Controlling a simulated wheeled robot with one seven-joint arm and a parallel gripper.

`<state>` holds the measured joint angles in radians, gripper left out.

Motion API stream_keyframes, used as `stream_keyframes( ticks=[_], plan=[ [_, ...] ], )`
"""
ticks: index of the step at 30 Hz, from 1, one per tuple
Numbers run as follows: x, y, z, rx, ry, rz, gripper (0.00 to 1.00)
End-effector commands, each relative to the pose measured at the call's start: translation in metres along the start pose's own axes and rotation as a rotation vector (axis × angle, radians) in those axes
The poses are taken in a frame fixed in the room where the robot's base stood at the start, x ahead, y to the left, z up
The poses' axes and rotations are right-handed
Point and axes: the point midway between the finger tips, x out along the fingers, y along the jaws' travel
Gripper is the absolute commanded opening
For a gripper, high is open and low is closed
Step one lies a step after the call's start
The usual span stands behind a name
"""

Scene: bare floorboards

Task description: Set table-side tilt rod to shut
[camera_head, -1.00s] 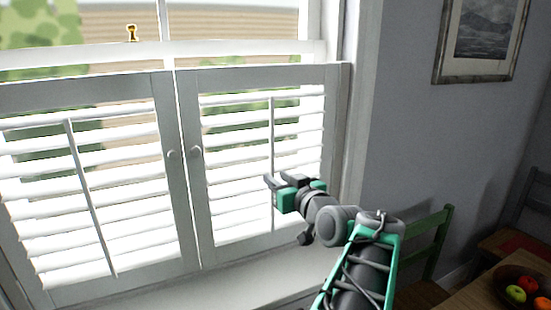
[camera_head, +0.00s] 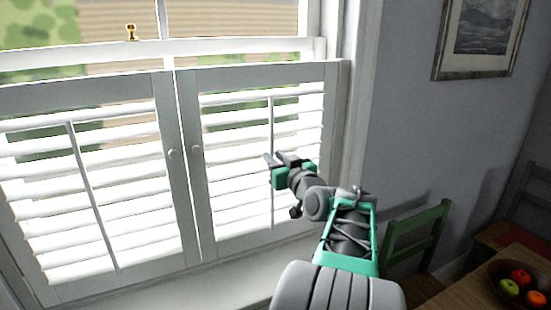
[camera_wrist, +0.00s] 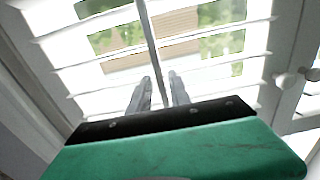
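The table-side tilt rod (camera_head: 272,115) is the thin upright bar on the right shutter panel (camera_head: 230,76), the panel nearer the table. The slats behind it stand open, with greenery and brown ground showing between them. My gripper (camera_head: 274,157) is at the rod's middle height in the head view. In the wrist view, its two fingers (camera_wrist: 160,77) are apart, and the rod (camera_wrist: 150,40) runs down between them in the picture. I cannot tell whether either finger touches the rod. The gripper hides part of the rod in the head view.
The left shutter panel (camera_head: 25,250) has its own rod (camera_head: 90,190). Round knobs (camera_head: 196,149) sit on the meeting stiles. A green chair (camera_head: 420,232) and a wooden table (camera_head: 475,286) with a fruit bowl (camera_head: 497,268) stand to the right. The sill lies below the shutters.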

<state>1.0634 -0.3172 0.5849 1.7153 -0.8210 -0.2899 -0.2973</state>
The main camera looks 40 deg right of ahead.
Motion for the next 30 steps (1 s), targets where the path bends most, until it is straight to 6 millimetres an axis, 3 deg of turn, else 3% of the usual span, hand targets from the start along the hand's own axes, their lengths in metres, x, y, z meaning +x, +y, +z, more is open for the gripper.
stream_keyframes(
  ticks=[8,22,30],
  plan=[
    [0.0,0.0,0.0,0.0,0.0,0.0,0.0],
    [0.0,0.0,-0.003,-0.001,0.001,0.0,0.0],
    [0.0,0.0,-0.04,-0.003,0.004,0.0,0.0]
  ],
)
